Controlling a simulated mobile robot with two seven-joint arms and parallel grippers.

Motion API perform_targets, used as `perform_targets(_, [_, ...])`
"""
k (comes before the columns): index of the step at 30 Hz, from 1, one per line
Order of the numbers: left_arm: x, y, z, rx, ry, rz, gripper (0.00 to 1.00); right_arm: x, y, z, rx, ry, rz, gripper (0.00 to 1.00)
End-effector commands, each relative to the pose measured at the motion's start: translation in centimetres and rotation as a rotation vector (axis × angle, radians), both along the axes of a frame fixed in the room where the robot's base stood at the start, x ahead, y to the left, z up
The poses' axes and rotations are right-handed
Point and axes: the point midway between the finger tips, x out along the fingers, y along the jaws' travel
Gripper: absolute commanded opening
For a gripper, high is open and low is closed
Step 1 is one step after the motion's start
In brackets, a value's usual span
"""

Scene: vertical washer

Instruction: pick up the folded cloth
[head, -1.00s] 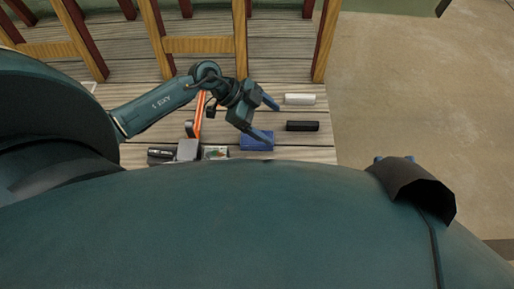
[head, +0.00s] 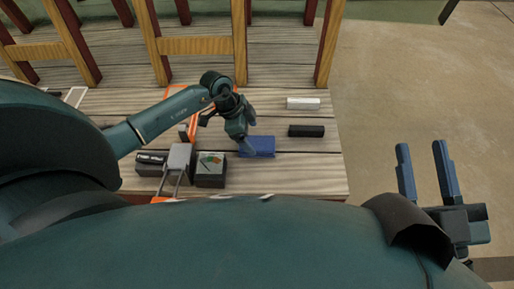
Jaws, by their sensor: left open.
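The folded cloth (head: 263,147) looks like a flat blue rectangle on the wooden table, in the middle of the head view. My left gripper (head: 250,130) is open, just above or beside the cloth's left end. One fingertip overlaps the cloth in the picture; I cannot tell if it touches. My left gripper hides part of the cloth's left end. My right gripper (head: 421,147) is open and empty, off the table to the right, over the floor.
A white block (head: 303,103) and a black block (head: 307,131) lie right of the cloth. A dark box with a colourful top (head: 211,168), a grey object (head: 180,157) and a black item (head: 150,163) stand at left. Wooden chairs (head: 200,46) line the far side.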

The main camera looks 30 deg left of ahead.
Motion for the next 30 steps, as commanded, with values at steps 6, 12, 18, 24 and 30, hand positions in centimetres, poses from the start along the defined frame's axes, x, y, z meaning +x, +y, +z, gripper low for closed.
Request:
perform_targets(6, [0.4, -0.9, -3.4, -0.001, 0.000, 0.000, 0.85, 0.4, -0.3, 2.3, -0.023, -0.224, 0.002, 0.36])
perform_targets(12, [0.6, -1.3, -4.2, -0.001, 0.000, 0.000, 0.85, 0.3, -0.4, 3.7, -0.030, -0.307, 0.003, 0.36])
perform_targets(18, [0.6, -1.3, -4.1, -0.001, -0.001, -0.001, 0.84, 0.3, -0.4, 3.8, -0.030, -0.307, 0.003, 0.36])
perform_targets(24, [0.6, -1.3, -4.1, 0.000, 0.000, 0.000, 0.67, 0.3, -0.4, 3.8, -0.029, -0.305, 0.003, 0.36])
perform_targets(30, [0.6, -1.3, -4.1, 0.000, 0.000, 0.000, 0.51, 0.3, -0.4, 3.8, -0.029, -0.306, 0.003, 0.36])
